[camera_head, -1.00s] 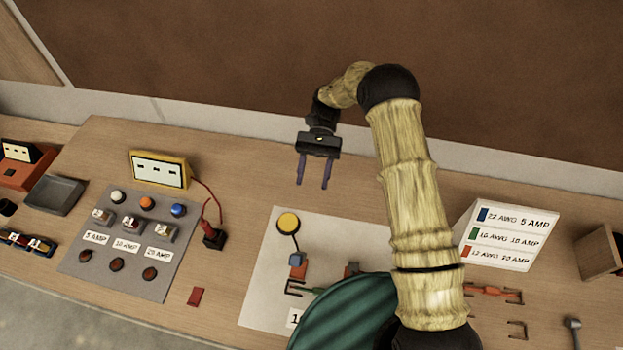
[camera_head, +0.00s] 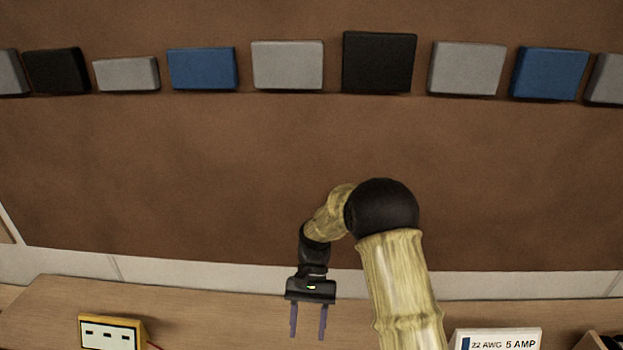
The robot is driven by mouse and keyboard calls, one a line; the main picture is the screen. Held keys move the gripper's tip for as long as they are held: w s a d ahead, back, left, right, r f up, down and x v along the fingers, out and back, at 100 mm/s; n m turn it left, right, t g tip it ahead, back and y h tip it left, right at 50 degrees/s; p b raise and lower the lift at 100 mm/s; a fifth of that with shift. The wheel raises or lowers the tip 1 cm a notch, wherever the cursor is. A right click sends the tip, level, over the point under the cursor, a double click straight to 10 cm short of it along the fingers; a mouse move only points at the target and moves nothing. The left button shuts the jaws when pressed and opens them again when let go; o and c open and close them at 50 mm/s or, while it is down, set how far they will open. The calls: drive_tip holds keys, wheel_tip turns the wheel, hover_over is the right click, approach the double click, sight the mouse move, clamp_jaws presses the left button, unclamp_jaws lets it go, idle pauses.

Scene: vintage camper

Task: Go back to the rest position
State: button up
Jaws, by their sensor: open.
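My gripper (camera_head: 308,320) hangs above the back part of the wooden workbench (camera_head: 210,318). Its two dark purple fingers point down and are apart, with nothing between them. My bamboo-like arm comes up from the bottom right and bends at a black joint before reaching the gripper. Most of the bench top lies below the picture's edge.
A yellow-framed meter (camera_head: 110,334) stands at the bottom left. A white wire-gauge sign (camera_head: 497,339) stands at the bottom right. Behind the bench is a brown wall (camera_head: 180,170) with a row of grey, black and blue blocks (camera_head: 288,65) high up.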

drive_tip(key=s+d+r+t+b, duration=0.1)
drive_tip(key=s+d+t, duration=0.3)
drive_tip(key=d, duration=0.4)
drive_tip(key=s+d+r+t+h+b, duration=0.1)
drive_tip(key=s+d+r+t, duration=0.3)
drive_tip(key=d+t, duration=0.3)
drive_tip(key=shift+s+d+r+n+b, duration=0.15)
drive_tip(key=shift+s+d+n+b, duration=0.2)
drive_tip(key=shift+d, duration=0.25)
drive_tip(key=shift+w, duration=0.1)
drive_tip(key=o, duration=1.2)
drive_tip(key=shift+a, duration=0.15)
drive_tip(key=shift+c, duration=0.2)
drive_tip(key=s+a+r+n+h+p, duration=0.1)
drive_tip(key=s+a+r+n+p, duration=0.1)
drive_tip(key=a, duration=0.5)
drive_tip(key=s+a+r+n+g+h+p, duration=0.1)
drive_tip(key=s+a+r+n+h+p, duration=0.1)
drive_tip(key=s+a+r+n, duration=0.2)
drive_tip(key=s+a+r+n+g+h+p, duration=0.1)
drive_tip(key=s+a+r+n, duration=0.2)
drive_tip(key=s+a+n, duration=0.4)
drive_tip(key=a+n, duration=0.4)
drive_tip(key=shift+s+r+h+p, duration=0.2)
drive_tip(key=shift+r+h+p, duration=0.1)
drive_tip(key=shift+p, duration=0.1)
